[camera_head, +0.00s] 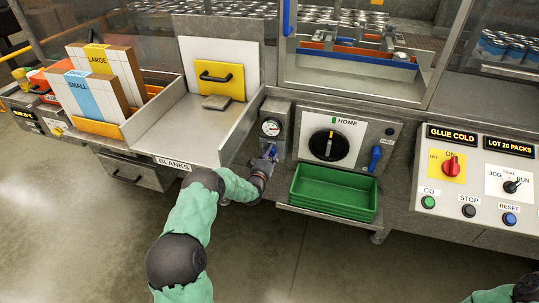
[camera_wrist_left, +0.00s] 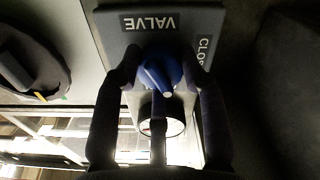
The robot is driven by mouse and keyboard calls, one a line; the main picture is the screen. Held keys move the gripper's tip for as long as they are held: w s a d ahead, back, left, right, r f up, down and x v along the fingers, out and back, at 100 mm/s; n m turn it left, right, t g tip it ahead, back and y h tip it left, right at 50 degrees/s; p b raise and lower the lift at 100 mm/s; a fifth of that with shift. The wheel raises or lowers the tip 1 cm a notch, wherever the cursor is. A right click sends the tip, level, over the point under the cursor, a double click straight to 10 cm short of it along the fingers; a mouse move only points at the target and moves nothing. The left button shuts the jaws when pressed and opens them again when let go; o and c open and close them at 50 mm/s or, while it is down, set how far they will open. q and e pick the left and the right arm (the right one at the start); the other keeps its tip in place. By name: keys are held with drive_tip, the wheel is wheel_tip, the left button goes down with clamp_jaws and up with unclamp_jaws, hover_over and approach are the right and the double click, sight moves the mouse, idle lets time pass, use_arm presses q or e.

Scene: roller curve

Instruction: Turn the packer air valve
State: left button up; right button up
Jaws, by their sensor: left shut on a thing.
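The packer air valve has a blue handle (camera_wrist_left: 160,72) on a grey plate marked VALVE (camera_wrist_left: 150,22), with part of a second word, CLO, at its edge. In the head view the blue valve (camera_head: 270,152) sits just below a round white gauge on a grey panel. My left gripper (camera_head: 268,161) reaches up to it from below. In the left wrist view the dark fingers of my left gripper (camera_wrist_left: 160,85) stand on both sides of the blue handle and are shut on it. My right gripper is not in view; only part of my right arm shows.
The gauge (camera_head: 270,127) is directly above the valve. To its right are the black HOME dial (camera_head: 328,146), a blue lever (camera_head: 375,158) and a green tray (camera_head: 335,190). The BLANKS chute (camera_head: 170,115) is to the left. The floor in front is clear.

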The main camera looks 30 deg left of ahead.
use_arm(q)
drive_tip(key=n, duration=0.6)
drive_tip(key=shift+a+r+n, duration=0.2)
drive_tip(key=shift+r+n, duration=0.05)
drive_tip(key=shift+n, duration=0.05)
drive_tip(key=n, duration=0.6)
drive_tip(key=shift+a, duration=0.1)
idle(0.3)
drive_tip(key=o, duration=1.1)
drive_tip(key=shift+f, duration=0.15)
drive_tip(key=shift+o, duration=0.2)
drive_tip(key=shift+f, duration=0.1)
